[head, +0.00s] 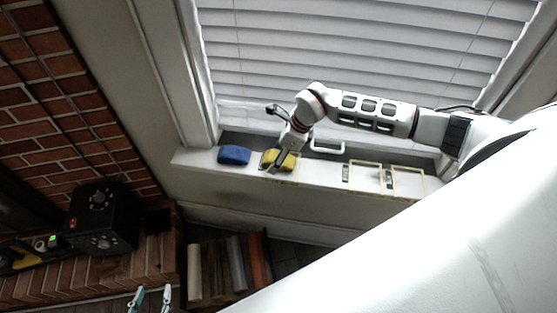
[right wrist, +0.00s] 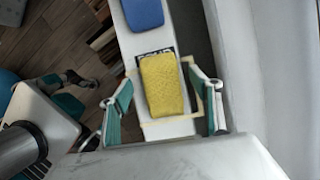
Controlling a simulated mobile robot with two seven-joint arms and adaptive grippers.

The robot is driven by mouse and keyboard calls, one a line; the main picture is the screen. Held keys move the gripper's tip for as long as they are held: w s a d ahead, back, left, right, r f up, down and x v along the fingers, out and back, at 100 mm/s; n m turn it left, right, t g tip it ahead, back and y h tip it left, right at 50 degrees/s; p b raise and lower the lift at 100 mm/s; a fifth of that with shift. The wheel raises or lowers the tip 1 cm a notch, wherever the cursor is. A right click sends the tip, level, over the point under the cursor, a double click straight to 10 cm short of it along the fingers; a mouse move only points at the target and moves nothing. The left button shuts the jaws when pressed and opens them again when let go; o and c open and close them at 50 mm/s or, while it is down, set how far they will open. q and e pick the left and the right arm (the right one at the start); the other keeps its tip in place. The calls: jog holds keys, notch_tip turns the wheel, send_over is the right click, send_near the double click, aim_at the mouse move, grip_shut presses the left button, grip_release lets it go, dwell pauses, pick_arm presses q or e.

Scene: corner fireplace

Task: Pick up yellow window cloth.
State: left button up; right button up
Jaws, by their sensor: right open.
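The yellow window cloth (head: 287,161) lies on the white windowsill (head: 330,174), to the right of a blue cloth (head: 234,155). In the right wrist view the yellow cloth (right wrist: 162,86) lies between the two spread teal fingers of my right gripper (right wrist: 160,78), with a gap on each side. My right gripper is open and holds nothing. My left gripper (head: 151,297) is at the bottom left of the head view, its fingertips apart with nothing between them.
The blue cloth (right wrist: 143,14) lies just beyond the yellow one on the narrow sill. Yellow outlined rectangles (head: 365,164) mark the sill to the right. A white window handle (head: 327,149) and blinds (head: 350,50) are behind. A black box (head: 102,218) stands on the brick hearth.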

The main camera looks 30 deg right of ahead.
jog(key=shift+f, duration=0.2)
jog(key=c, duration=1.1)
jog(key=shift+r, duration=0.15)
notch_tip(320, 180, up, 20)
jog(key=shift+o, duration=0.7)
jog(key=shift+c, duration=0.6)
